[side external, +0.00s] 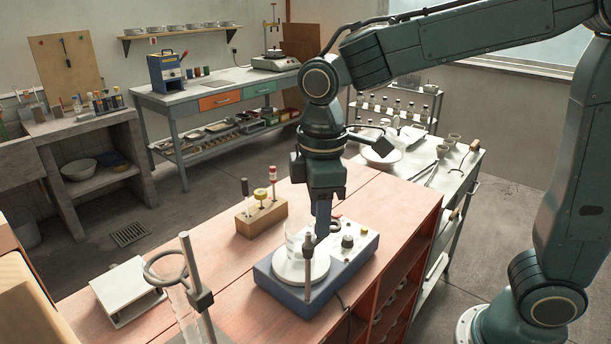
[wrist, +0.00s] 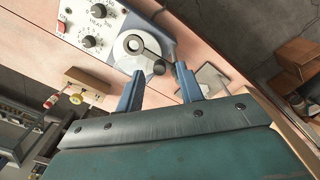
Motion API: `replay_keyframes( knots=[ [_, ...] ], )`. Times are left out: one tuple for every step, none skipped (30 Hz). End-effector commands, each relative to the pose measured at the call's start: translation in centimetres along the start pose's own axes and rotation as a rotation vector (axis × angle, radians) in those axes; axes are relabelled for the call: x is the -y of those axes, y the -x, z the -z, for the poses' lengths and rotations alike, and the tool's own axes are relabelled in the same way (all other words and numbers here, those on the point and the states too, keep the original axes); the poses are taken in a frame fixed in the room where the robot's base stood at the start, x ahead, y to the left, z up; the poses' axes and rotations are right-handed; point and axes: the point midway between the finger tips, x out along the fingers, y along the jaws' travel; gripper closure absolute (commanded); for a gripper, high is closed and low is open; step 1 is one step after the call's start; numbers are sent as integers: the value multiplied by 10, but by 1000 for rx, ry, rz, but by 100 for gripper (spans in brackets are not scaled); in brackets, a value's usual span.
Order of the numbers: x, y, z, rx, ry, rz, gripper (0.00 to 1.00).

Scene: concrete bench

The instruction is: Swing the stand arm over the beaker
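A clear glass beaker (side external: 294,240) stands on the round white plate (side external: 291,268) of a blue hot plate unit (side external: 276,284). A thin upright stand rod (side external: 308,268) with a dark clamp block rises at the unit's near side. In the wrist view a grey arm with a dark round end (wrist: 158,67) reaches across the plate (wrist: 132,46). My gripper (side external: 321,238) points down close beside the beaker and rod. In the wrist view my gripper (wrist: 160,87) has its two blue fingers apart, with the dark end just beyond the gap. Contact cannot be told.
Another stand with a ring (side external: 165,268) is at the near left. A white flat box (side external: 126,291) lies left of it. A wooden block (side external: 261,215) with upright handles stands behind the unit. Knobs (wrist: 90,41) sit on the unit's panel. The wooden bench top is clear between them.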

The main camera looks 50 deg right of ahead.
Motion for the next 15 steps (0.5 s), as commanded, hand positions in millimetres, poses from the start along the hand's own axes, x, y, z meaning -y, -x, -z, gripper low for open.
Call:
replay_keyframes(
  knots=[
    [0, -5, 0, 1, 0, 1, 63],
    [0, -7, 0, 1, 0, 1, 63],
    [0, -9, 0, 1, 0, 1, 63],
    [0, -10, 0, 0, 0, 0, 63],
    [0, -11, 0, 0, 0, 0, 63],
    [0, -12, 0, -1, 0, 0, 63],
    [0, -13, 0, -1, 0, 0, 63],
    [0, -13, 0, -1, 0, 0, 63],
    [0, -14, 0, -1, 0, 0, 63],
    [0, -14, 0, -1, 0, 0, 63],
    [0, -14, 0, -1, 0, 0, 63],
    [0, -14, 0, -1, 0, 0, 63],
    [0, -14, 0, -1, 0, 0, 63],
    [0, -14, 0, -1, 0, 0, 63],
    [0, -14, 0, -1, 0, 0, 63]
  ],
)
